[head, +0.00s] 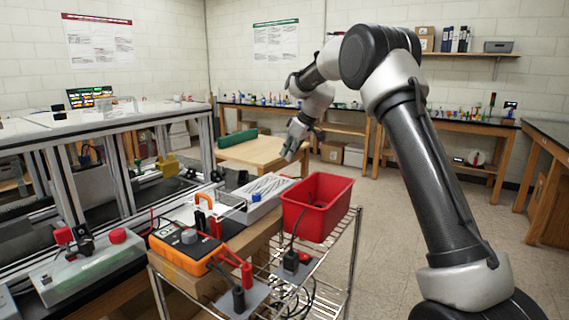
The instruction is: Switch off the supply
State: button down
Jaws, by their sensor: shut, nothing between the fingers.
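I cannot tell for sure which thing is the supply. A grey-green box (88,268) with a red round button (118,235) on top sits at the lower left by the aluminium frame. A dark unit with lit coloured digits (90,96) stands behind the frame's white top. My gripper (291,152) hangs at the end of my raised arm, above and in front of a wooden table, well apart from both. It is shut and empty, and small in view.
The aluminium extrusion frame (120,170) fills the left. Floor to the right (400,215) is clear. Benches line the back wall.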

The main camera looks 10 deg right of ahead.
jog(key=s+d+f+v, duration=0.1)
jog(key=v, duration=0.6)
